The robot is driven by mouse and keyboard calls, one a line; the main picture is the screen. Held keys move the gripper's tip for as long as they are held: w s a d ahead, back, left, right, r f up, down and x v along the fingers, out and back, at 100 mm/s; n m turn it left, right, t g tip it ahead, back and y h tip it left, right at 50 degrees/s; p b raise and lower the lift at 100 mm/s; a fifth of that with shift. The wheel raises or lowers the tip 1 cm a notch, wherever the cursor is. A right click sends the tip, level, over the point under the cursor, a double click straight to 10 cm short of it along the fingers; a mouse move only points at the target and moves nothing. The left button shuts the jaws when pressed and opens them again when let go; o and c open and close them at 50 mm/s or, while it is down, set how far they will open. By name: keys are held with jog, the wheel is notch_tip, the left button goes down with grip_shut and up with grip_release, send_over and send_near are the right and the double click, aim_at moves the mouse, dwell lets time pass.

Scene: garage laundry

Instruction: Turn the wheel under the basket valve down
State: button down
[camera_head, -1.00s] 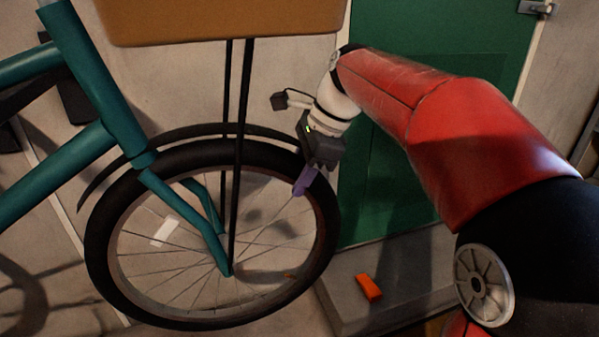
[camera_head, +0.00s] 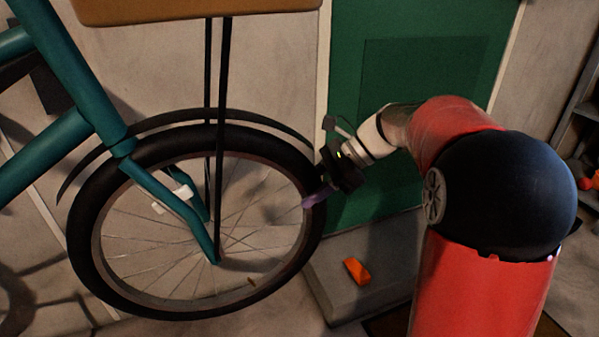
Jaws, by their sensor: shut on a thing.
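A bicycle front wheel (camera_head: 92,240) with a black tyre and thin spokes stands upright at the left-centre. The brown basket (camera_head: 195,8) is above it, cut off by the top edge. A small orange-brown mark (camera_head: 252,282) shows at the lower right of the wheel. I cannot make out the valve for sure.
The teal fork (camera_head: 180,210) and black basket struts (camera_head: 222,110) cross in front of the wheel. A green door (camera_head: 430,80) is behind my arm. An orange block (camera_head: 357,271) lies on a low grey step (camera_head: 335,295) right of the wheel.

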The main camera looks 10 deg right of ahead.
aim_at(316, 216)
jog(key=f+y, duration=0.1)
jog(key=f, duration=0.1)
jog(key=d+f+y, duration=0.1)
jog(key=f, duration=0.2)
jog(key=shift+w+d+f+y, duration=0.15)
jog(key=shift+f+y, duration=0.15)
jog(key=shift+y, duration=0.1)
jog(key=shift+f+g+y+b, duration=0.35)
jog(key=shift+f+y, duration=0.25)
jog(key=shift+f, duration=0.6)
jog(key=c, duration=0.9)
grip_release()
jog(key=shift+o, duration=0.2)
jog(key=v, duration=0.7)
jog(key=shift+d+r+p, duration=0.15)
jog(key=shift+d+p, duration=0.25)
jog(key=shift+p, duration=0.05)
